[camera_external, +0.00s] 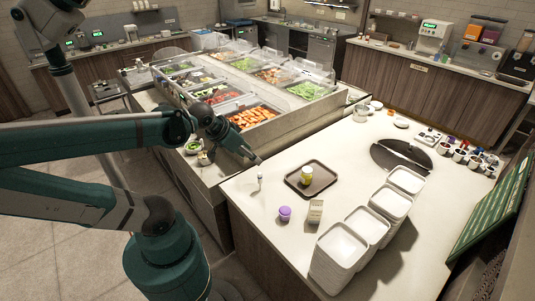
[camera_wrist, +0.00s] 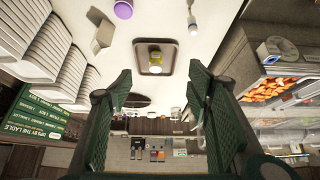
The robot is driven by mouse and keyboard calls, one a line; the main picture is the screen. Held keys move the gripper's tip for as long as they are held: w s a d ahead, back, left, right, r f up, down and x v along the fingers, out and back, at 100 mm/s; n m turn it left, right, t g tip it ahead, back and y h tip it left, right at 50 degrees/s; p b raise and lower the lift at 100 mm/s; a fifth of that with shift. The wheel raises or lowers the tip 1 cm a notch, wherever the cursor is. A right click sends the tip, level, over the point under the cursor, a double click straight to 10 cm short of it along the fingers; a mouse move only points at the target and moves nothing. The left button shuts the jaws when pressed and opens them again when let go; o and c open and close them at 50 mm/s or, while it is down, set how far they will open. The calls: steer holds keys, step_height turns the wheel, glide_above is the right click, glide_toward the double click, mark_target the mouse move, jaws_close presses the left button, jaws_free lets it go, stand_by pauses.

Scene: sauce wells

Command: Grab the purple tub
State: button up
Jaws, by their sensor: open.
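The purple tub (camera_external: 285,213) stands on the white counter near its front edge, left of a small beige carton (camera_external: 315,211). It also shows at the top edge of the wrist view (camera_wrist: 123,10), partly cut off by the frame. My gripper (camera_external: 254,157) is above the counter's left end, beyond the tub and apart from it. In the wrist view the two dark green fingers of my gripper (camera_wrist: 160,85) are spread wide with nothing between them. The tub is in plain sight in the external view.
A dark tray (camera_external: 291,183) holding a yellow-green jar (camera_external: 307,175) lies beyond the tub. A small white bottle (camera_external: 260,182) stands left of the tray. Stacks of white containers (camera_external: 343,243) stand to the right. A food bar (camera_external: 215,174) borders the counter. The counter around the tub's left is clear.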

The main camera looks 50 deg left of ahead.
steer(key=shift+o, duration=0.2)
steer(key=shift+o, duration=0.9)
steer(key=m+g+h+b, duration=0.1)
steer(key=m+g+b, duration=0.4)
steer(key=m, duration=0.6)
glide_above(284, 209)
steer(key=p, duration=0.1)
steer(key=shift+g, duration=0.6)
steer(key=f, duration=2.3)
steer(key=shift+s+a+f, duration=0.1)
steer(key=shift+a+f, duration=0.15)
steer(key=shift+f, duration=0.05)
steer(key=shift+d+f, duration=0.25)
steer(key=shift+f, duration=0.4)
